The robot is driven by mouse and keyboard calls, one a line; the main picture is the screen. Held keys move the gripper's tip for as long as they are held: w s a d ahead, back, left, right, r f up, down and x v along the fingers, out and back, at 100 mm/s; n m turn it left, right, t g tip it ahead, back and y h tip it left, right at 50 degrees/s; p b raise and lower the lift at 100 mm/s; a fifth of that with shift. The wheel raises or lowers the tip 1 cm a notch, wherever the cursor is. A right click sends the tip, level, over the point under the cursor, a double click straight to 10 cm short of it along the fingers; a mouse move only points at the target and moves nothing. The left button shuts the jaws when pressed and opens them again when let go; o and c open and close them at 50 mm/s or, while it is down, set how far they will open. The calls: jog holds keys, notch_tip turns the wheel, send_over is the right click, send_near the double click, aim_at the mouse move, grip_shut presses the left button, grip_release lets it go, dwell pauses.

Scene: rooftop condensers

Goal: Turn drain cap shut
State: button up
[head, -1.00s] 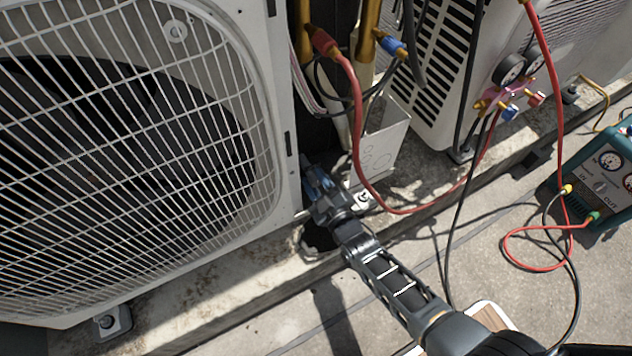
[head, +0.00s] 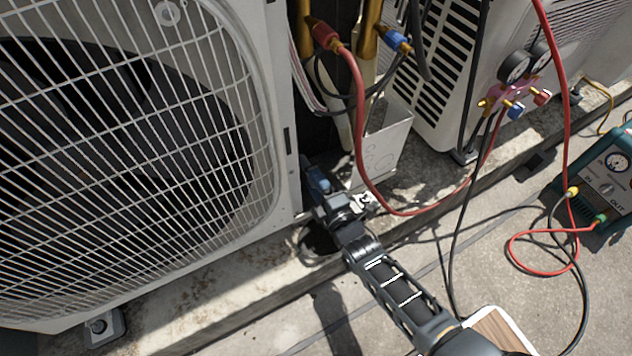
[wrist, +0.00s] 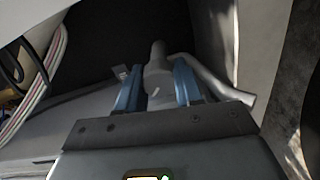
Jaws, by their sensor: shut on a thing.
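My gripper (head: 318,182) reaches into the gap beside the lower right edge of the big condenser unit (head: 288,150). In the wrist view, my gripper's two blue fingers (wrist: 157,72) are shut on a pale grey piece with a narrow tip, which I take for the drain cap (wrist: 158,88). A pale pipe (wrist: 226,86) slants away just right of the fingers. In the head view the cap is hidden by my gripper, and how far it is turned cannot be told.
A red hose (head: 359,130) hangs just right of my gripper, near a pale metal box (head: 385,152). A gauge manifold (head: 514,95) hangs on the second unit (head: 440,80). A teal machine (head: 600,180) stands at right. Wires (wrist: 38,90) run at left in the wrist view.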

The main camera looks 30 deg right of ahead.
jog(key=shift+n, duration=0.3)
jog(key=o, duration=1)
jog(key=shift+o, duration=0.2)
jog(key=s+p, duration=0.2)
jog(key=s, duration=0.6)
